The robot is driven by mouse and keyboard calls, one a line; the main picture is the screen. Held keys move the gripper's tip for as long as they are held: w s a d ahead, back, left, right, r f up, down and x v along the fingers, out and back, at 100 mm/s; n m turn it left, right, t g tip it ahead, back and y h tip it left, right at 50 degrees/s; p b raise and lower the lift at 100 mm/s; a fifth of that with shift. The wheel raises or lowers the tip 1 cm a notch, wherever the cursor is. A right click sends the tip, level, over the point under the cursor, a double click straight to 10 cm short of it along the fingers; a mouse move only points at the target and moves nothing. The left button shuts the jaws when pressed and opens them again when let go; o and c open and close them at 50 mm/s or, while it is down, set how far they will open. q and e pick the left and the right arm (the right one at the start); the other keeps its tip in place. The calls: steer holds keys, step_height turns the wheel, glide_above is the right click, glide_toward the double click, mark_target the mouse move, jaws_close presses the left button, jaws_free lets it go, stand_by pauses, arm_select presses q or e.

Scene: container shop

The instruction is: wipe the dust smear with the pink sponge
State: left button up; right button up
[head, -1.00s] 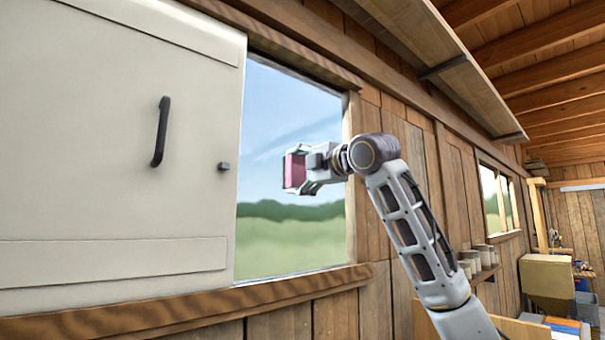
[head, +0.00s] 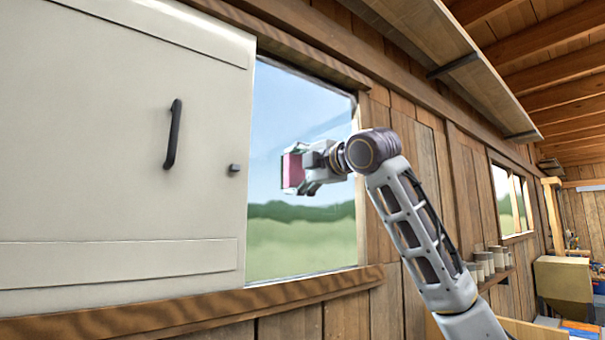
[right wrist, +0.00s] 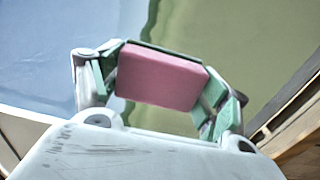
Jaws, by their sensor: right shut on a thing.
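The pink sponge (head: 293,170) is a small block held in the jaws of my right gripper (head: 296,170), in front of the window (head: 310,240). In the right wrist view the sponge (right wrist: 162,78) sits between the two green-padded fingers, with the window glass behind it. I cannot tell whether it touches the glass. No dust smear can be made out on the glass in either view. My left gripper is not in view.
A cream panel (head: 110,200) with a black handle (head: 173,134) covers the left of the opening. A wooden sill (head: 200,305) runs below. A shelf with several jars (head: 490,262) is on the wall at right, and an overhead shelf (head: 465,70) juts out above.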

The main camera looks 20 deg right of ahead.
steer(key=shift+a, duration=0.15)
steer(key=shift+s, duration=0.15)
steer(key=shift+b+v, duration=0.75)
steer(key=shift+v, duration=1.65)
steer(key=shift+s+d, duration=0.25)
steer(key=shift+s, duration=0.25)
steer(key=shift+v, duration=1.5)
